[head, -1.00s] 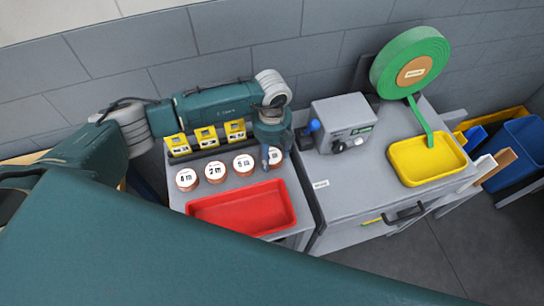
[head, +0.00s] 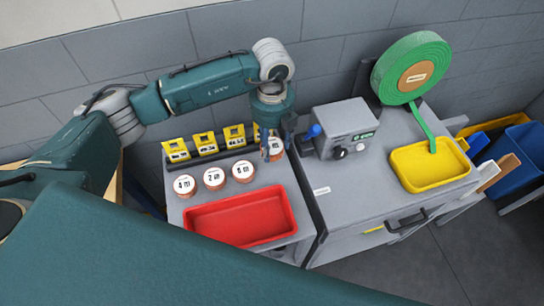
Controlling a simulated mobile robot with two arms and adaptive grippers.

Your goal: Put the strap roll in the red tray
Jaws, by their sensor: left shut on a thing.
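The strap roll, a small copper-brown roll with a white label (head: 276,147), is in my left gripper (head: 270,148) at the right end of a row of rolls. The gripper is shut on it, and its fingers hide much of the roll and its label. The roll looks raised a little above the grey bench. The red tray (head: 240,240) lies in front of the row, nearer to me, and is empty. My right gripper is not in view.
Rolls marked 4 m (head: 184,185) and 2 m (head: 214,177), plus another (head: 242,171), stand beside the gripper. Yellow cards (head: 206,144) stand behind. Right are a grey control box (head: 343,127), a yellow tray (head: 430,181) and a big green strap reel (head: 388,73).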

